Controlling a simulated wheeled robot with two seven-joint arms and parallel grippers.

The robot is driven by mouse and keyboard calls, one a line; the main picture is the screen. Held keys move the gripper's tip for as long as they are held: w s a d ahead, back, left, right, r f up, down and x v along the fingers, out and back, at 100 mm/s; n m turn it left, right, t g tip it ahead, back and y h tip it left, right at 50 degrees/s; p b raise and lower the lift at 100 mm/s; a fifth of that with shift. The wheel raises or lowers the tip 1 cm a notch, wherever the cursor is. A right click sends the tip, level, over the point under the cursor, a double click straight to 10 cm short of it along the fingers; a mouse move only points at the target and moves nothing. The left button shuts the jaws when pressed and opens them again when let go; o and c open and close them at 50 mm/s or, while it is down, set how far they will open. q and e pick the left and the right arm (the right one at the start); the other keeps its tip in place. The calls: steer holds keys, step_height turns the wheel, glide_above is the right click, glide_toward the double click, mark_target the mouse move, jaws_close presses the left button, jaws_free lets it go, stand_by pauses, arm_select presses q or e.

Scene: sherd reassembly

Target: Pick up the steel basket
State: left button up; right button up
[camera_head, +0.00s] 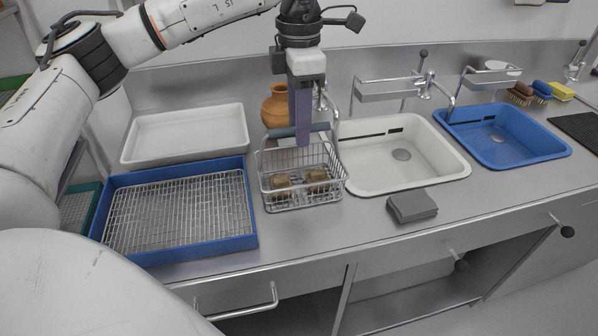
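The steel basket (303,199) is a wire basket on the steel counter, left of the white sink. It holds brown sherds (281,184) in its compartments. Its blue-grey handle (271,133) stands upright above it. My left gripper (303,140) points straight down over the basket, and its near finger crosses in front of the handle. The far finger is hidden, so I cannot tell whether the fingers are closed on the handle. My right gripper is not in view.
A blue tray with a wire rack (250,212) lies left of the basket, with a white tray (185,137) behind it. A terracotta jar (276,106) stands close behind. A white sink (437,165), a blue sink (505,137) and a folded grey cloth (412,206) lie to the right.

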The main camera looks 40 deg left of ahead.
arm_select(q)
steer(key=shift+f, duration=0.85)
steer(key=shift+f, duration=0.25)
jaws_close()
